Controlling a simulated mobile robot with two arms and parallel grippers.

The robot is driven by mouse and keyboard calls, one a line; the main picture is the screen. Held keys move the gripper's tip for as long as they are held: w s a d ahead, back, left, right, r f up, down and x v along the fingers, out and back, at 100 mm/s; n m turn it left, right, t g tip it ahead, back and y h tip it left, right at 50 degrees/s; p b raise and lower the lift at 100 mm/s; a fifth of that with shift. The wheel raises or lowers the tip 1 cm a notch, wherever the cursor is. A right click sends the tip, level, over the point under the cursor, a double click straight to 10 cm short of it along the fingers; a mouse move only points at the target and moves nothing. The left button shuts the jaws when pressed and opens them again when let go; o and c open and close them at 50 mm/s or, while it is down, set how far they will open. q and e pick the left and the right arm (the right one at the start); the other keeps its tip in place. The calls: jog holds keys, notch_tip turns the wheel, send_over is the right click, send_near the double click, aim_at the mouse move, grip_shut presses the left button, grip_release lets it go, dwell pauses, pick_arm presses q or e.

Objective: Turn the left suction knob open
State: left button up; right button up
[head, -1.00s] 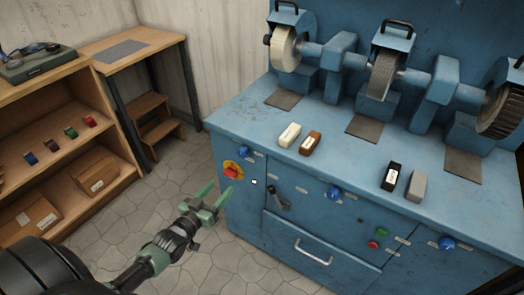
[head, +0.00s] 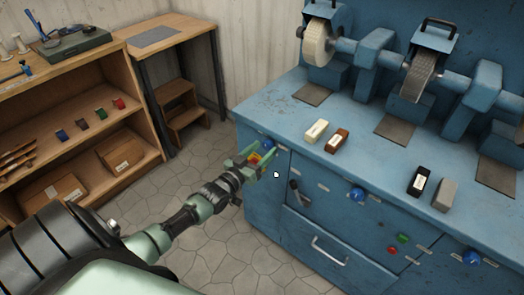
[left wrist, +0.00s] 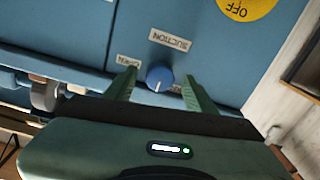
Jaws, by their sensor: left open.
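The left suction knob (head: 268,146) is a round blue knob on the front of the blue machine, near its left end, partly hidden by my gripper in the head view. The left wrist view shows the knob (left wrist: 159,76) below a SUCTION label (left wrist: 170,40), with an OPEN label (left wrist: 127,61) to its left. A small white mark on the knob points down in that picture. My left gripper (head: 260,161) is open, its fingers on either side of the knob in the wrist view. I cannot tell whether they touch it. My right gripper is out of view.
A yellow switch plate marked OFF (left wrist: 243,6) is close to the knob. A dark lever (head: 295,190), another blue knob (head: 357,194) and a drawer handle (head: 327,250) are on the same front. A wooden shelf (head: 130,70) stands left, with clear floor between.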

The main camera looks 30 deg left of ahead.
pick_arm(q)
jog(key=c, duration=0.5)
grip_shut()
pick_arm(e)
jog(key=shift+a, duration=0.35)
